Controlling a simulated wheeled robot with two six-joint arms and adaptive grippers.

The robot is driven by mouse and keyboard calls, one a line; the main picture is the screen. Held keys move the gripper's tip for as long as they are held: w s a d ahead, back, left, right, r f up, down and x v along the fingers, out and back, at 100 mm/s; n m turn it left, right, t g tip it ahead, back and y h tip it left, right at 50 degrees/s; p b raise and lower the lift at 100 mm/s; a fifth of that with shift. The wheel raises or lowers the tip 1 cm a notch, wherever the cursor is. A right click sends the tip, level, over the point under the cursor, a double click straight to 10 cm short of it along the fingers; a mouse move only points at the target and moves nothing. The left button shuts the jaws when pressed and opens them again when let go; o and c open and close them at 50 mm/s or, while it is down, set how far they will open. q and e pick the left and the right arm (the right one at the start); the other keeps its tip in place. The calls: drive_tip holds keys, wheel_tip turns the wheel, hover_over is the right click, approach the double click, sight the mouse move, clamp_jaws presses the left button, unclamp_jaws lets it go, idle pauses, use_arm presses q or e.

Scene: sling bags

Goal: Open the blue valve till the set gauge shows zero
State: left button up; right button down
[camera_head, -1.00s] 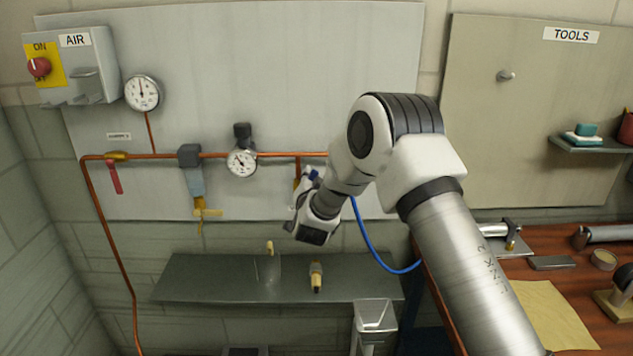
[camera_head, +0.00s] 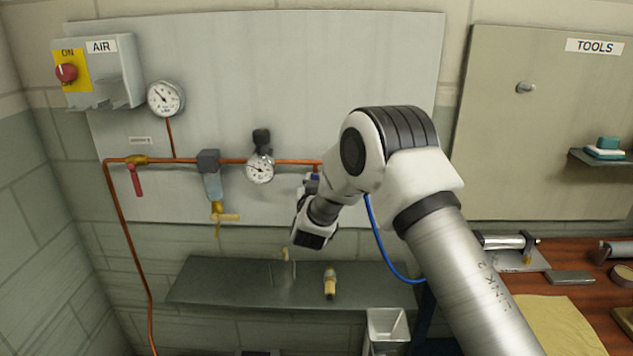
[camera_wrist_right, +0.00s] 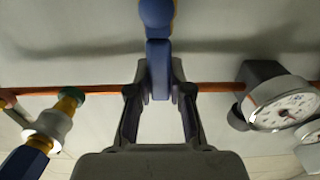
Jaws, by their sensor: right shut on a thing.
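The blue valve handle (camera_wrist_right: 158,68) stands between the two fingers of my right gripper (camera_wrist_right: 160,92) in the right wrist view, and the gripper is shut on it. In the head view my right gripper hides most of the valve; a small bit of blue (camera_head: 315,178) shows. The round gauge on the copper pipe (camera_head: 260,169) has its needle toward the left; it also shows at the right of the right wrist view (camera_wrist_right: 285,104). The upper gauge (camera_head: 165,98) has its needle toward the upper left. Their numbers are too small to read. My left gripper is out of view.
A copper pipe (camera_head: 185,161) runs along the wall panel, with a red-handled valve (camera_head: 137,180) at its left. A dark shelf (camera_head: 215,283) is below. A blue hose (camera_head: 385,248) hangs beside my right arm. A wooden bench (camera_head: 583,267) is at right.

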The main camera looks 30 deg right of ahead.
drive_tip(key=shift+f, duration=0.1)
drive_tip(key=c, duration=1)
unclamp_jaws()
drive_tip(key=shift+c, duration=0.2)
drive_tip(key=shift+a, duration=0.1)
drive_tip(key=v, duration=1.2)
